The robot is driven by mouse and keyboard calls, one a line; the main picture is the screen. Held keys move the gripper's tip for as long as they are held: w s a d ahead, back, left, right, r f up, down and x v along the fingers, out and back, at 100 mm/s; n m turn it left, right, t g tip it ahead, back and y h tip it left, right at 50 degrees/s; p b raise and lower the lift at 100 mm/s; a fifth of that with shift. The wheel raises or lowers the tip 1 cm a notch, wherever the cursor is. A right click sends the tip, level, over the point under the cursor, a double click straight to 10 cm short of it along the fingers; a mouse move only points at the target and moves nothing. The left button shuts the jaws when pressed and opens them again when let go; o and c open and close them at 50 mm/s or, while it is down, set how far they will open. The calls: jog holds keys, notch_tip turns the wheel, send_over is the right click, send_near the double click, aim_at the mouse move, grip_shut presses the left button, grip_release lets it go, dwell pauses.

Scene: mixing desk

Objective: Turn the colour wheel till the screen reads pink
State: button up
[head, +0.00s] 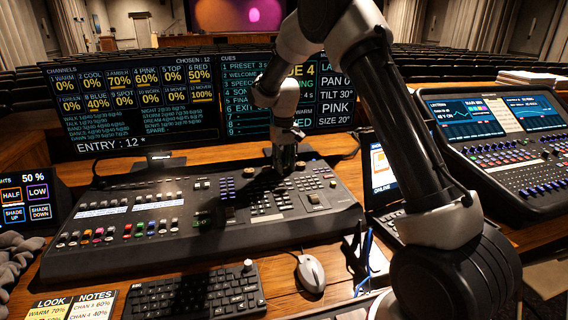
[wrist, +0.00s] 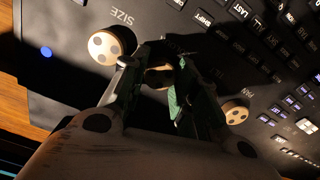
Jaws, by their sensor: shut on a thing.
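My gripper (head: 284,166) points down at the back right of the lighting desk (head: 300,222). In the wrist view its dark green fingers (wrist: 164,82) are shut on a small round wheel, the colour wheel (wrist: 160,76), one finger on each side.
A wheel marked SIZE (wrist: 112,46) stands left of the fingers, and another wheel (wrist: 236,111) stands to their right. A keyboard (head: 195,291) and mouse (head: 310,273) lie in front of the desk. A sound mixer (head: 500,150) stands at the right.

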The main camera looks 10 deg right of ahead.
aim_at(284, 165)
jog(key=shift+n, duration=0.6)
jog(key=o, duration=0.8)
jog(key=shift+c, duration=0.2)
notch_tip(284, 165, up, 12)
